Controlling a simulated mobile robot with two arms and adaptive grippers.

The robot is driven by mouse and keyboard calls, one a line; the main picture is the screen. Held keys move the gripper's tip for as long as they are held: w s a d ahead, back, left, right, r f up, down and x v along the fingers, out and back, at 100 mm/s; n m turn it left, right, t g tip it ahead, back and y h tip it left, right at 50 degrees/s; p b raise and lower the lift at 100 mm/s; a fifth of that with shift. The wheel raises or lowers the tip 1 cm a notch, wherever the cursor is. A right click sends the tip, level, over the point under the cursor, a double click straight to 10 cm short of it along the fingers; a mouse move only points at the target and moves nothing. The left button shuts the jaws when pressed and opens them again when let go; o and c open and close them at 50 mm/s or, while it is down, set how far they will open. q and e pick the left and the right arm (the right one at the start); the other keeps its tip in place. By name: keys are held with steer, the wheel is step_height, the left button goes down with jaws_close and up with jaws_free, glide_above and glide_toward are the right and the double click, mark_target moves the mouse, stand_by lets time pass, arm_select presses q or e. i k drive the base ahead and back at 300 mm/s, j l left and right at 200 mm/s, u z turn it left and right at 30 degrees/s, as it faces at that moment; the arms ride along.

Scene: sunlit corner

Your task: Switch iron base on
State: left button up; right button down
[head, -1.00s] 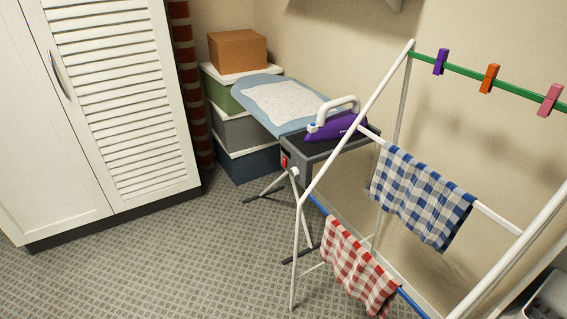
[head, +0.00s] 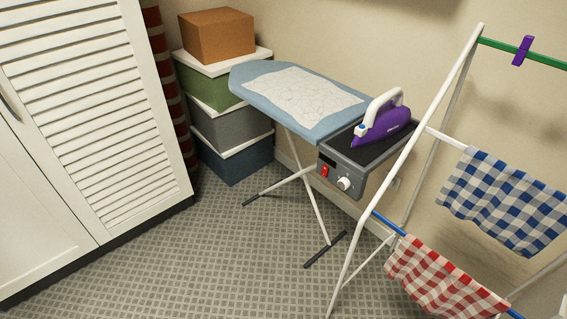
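The grey iron base (head: 343,185) is at the right end of the blue ironing board (head: 330,124). A red switch (head: 324,171) and a white round knob (head: 344,184) are on its front face. I cannot tell the switch's position. The purple iron (head: 384,122) with a white handle rests on the dark top of the base. A white cloth lies on the board. Neither of my grippers is in the head view.
A white drying rack (head: 407,159) with checked cloths stands at the right, close to the base. Stacked boxes (head: 231,129) stand behind the board, and a white louvred cabinet (head: 95,115) is at the left. The tiled floor (head: 215,260) in front is open.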

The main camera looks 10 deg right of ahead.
mark_target(325, 169)
steer(key=i+j, duration=0.15)
steer(key=j, duration=0.15)
steer(key=i+j+z, duration=0.1)
steer(key=j, duration=0.25)
steer(key=i+j, duration=0.3)
steer(key=j, duration=0.35)
steer(key=z, duration=0.05)
